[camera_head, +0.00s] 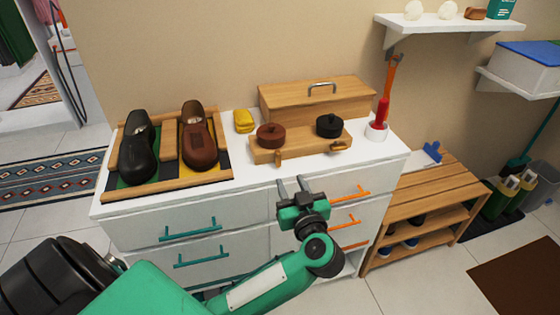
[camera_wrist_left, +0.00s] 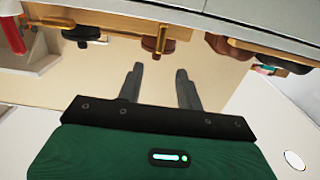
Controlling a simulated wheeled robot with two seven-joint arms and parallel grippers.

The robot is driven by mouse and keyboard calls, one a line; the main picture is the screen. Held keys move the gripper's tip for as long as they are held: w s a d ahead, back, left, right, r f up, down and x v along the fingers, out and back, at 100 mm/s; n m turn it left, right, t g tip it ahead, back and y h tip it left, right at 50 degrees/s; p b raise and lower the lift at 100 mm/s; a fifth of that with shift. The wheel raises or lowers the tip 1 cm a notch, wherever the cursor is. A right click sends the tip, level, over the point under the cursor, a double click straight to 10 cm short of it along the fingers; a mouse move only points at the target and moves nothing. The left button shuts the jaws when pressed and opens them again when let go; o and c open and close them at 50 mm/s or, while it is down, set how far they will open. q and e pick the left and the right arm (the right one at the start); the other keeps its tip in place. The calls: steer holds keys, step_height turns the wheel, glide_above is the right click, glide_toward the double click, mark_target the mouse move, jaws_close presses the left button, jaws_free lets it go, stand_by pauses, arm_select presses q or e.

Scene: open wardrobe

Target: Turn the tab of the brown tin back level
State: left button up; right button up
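The brown tin (camera_head: 271,136) sits at the left of a wooden stand on the white cabinet top. Its small wooden tab (camera_head: 278,156) is on the stand's front edge and points up and down, not level. In the left wrist view, which is upside down, the tab (camera_wrist_left: 161,40) stands across the stand in front of the brown tin (camera_wrist_left: 152,47). My left gripper (camera_head: 292,182) is open and empty, in front of and below the tab, apart from it. Its two fingers (camera_wrist_left: 159,72) show spread in the wrist view. My right gripper is not in view.
A black tin (camera_head: 330,125) sits on the wooden stand (camera_head: 305,149), with a level tab (camera_head: 338,146) before it. Drawer handles (camera_head: 350,194) stick out near the gripper.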

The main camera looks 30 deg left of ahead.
mark_target(279, 158)
arm_select(q)
steer(key=x, duration=1)
steer(key=shift+w+a, duration=0.1)
steer(key=shift+w, duration=0.1)
jaws_close()
